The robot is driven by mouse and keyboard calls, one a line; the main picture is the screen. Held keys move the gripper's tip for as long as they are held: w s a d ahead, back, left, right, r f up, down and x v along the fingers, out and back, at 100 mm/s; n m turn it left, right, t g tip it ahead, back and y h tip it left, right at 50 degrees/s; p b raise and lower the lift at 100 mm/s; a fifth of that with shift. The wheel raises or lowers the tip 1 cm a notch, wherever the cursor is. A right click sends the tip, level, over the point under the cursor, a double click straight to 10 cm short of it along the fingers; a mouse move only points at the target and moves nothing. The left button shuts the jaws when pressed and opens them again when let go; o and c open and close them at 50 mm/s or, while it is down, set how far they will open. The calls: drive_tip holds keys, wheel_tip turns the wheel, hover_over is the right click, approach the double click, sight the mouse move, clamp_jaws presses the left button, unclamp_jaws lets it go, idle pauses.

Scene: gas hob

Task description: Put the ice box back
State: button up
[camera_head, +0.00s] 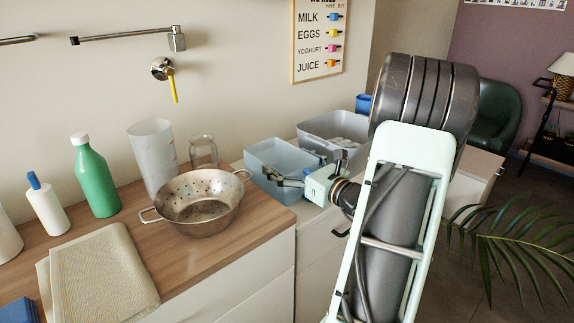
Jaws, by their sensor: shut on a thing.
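My gripper (292,172) reaches in from the right and is shut on the near right side of this box. The fingers partly cover that side, so the exact contact is hard to see. The box looks roughly level. I cannot tell whether its base touches the surface below.
A grey bin (315,127) with pale contents stands just behind the box. A metal colander (202,210), glass jar (203,152), white jug (150,155), green bottle (93,175) and beige cloth (98,275) crowd the wooden counter (255,228). A plant (515,240) is at right.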

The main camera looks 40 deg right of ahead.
drive_tip(key=shift+r, duration=0.1)
drive_tip(key=shift+f, duration=0.25)
drive_tip(key=o, duration=1.8)
drive_tip(key=shift+o, duration=0.2)
drive_tip(key=shift+r, duration=0.1)
drive_tip(key=shift+r, duration=0.2)
drive_tip(key=s, duration=0.4)
drive_tip(key=s+p, duration=0.1)
drive_tip(key=s, duration=0.7)
drive_tip(key=shift+d+f+p, duration=0.1)
drive_tip(key=shift+d+p, duration=0.25)
drive_tip(key=shift+d, duration=0.05)
